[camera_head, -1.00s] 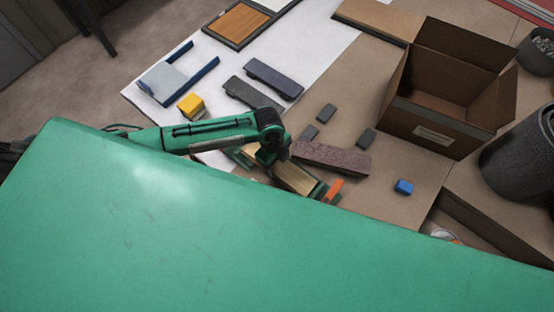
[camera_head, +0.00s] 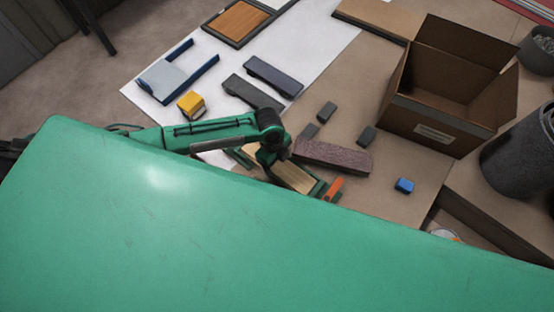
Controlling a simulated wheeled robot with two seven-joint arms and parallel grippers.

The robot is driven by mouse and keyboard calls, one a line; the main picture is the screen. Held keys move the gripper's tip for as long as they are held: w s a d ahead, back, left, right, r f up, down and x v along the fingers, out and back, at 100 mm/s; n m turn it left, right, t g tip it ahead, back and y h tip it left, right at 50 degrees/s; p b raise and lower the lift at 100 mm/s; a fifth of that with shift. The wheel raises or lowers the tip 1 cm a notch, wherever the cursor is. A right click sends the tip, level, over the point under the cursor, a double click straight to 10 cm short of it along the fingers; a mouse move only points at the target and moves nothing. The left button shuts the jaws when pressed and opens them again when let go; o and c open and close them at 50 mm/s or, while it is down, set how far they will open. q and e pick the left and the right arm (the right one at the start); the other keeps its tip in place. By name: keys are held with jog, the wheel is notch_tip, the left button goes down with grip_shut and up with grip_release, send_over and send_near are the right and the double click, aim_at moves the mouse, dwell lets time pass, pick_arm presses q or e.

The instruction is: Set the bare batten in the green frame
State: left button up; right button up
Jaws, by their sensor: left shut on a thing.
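The pale bare batten (camera_head: 293,177) lies along the green frame (camera_head: 319,190), low in the middle of the head view. Green parts of the frame show at the batten's right end and by its left end. I cannot tell whether the batten rests fully down in it. My left gripper (camera_head: 268,158) is over the batten's left part, shut on it. The fingertips are hidden behind the wrist. A broad green surface in front hides the near side of the frame. My right gripper is not in view.
A purple-brown bar (camera_head: 332,156) lies just behind the frame. An orange piece (camera_head: 333,188) is at its right end. Small dark blocks (camera_head: 327,112), a blue block (camera_head: 404,186) and a yellow block (camera_head: 191,104) lie around. An open cardboard box (camera_head: 435,120) stands at right.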

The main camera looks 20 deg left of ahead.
pick_arm(q)
jog(key=shift+f, duration=0.5)
dwell(0.8)
jog(key=o, duration=1.1)
jog(key=shift+o, duration=0.2)
notch_tip(320, 180, up, 7)
jog(key=p, duration=0.6)
jog(key=shift+p, duration=0.35)
